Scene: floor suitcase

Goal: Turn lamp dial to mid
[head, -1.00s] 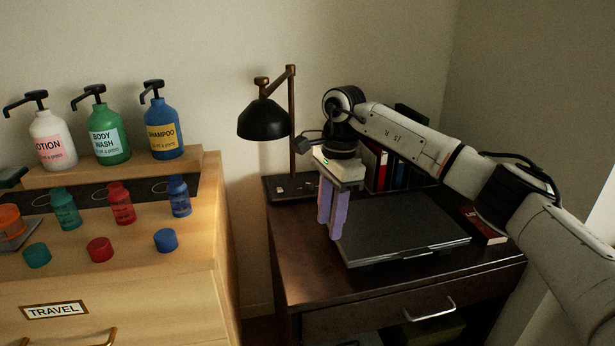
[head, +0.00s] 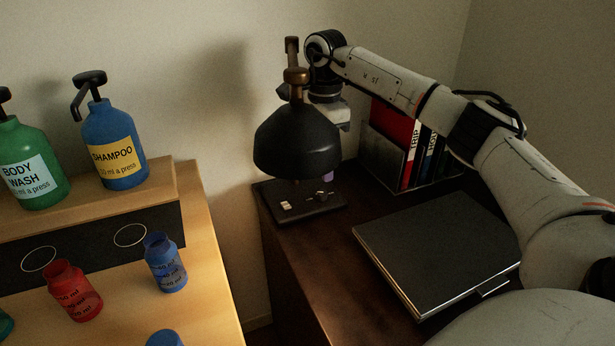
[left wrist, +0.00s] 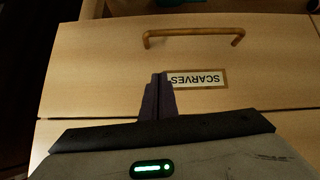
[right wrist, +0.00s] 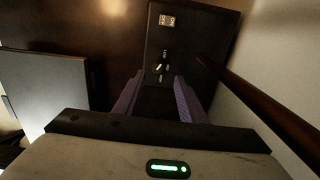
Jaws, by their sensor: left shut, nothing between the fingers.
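The black desk lamp (head: 297,140) stands on the dark desk, its shade hiding most of my right gripper in the head view. Its flat base (head: 308,208) carries a small dial (head: 322,195) and a pale switch (head: 286,205). In the right wrist view, the dial (right wrist: 161,67) has a light pointer mark and lies just beyond my right gripper (right wrist: 158,82). That gripper's purple fingers are apart with nothing between them, pointing at the base; contact with the dial is not visible. My left gripper (left wrist: 158,84) is shut and empty, in front of a drawer labelled SCARVES.
The brown lamp post (right wrist: 255,95) rises close to my right gripper. A wooden dresser (head: 205,270) with bottles stands at left.

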